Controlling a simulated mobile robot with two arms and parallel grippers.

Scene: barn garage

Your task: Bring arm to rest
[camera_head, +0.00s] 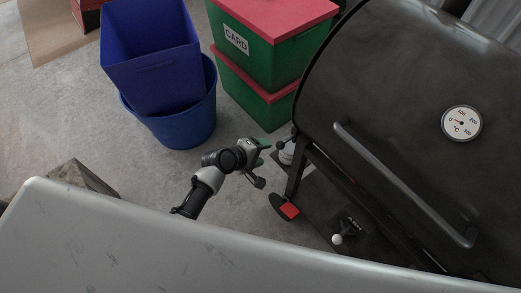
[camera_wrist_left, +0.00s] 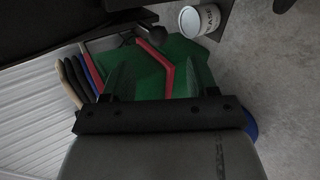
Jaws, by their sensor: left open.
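My left arm reaches out past a pale grey edge in the head view. My left gripper (camera_head: 262,151) is over the floor, between the blue bin and the black smoker grill. It points toward the green boxes and the grill. In the left wrist view its two fingers (camera_wrist_left: 158,86) stand wide apart with nothing between them. Behind the fingers shows a green box (camera_wrist_left: 138,60) with red edging. My right arm and gripper are not in view.
A scuffed grey surface (camera_head: 150,245) fills the foreground. A blue bin (camera_head: 155,65) sits in a round blue tub (camera_head: 185,130). Stacked green boxes with red lids (camera_head: 270,55) stand behind. The black grill (camera_head: 400,90) is at right, with a white can (camera_head: 287,156) by its leg.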

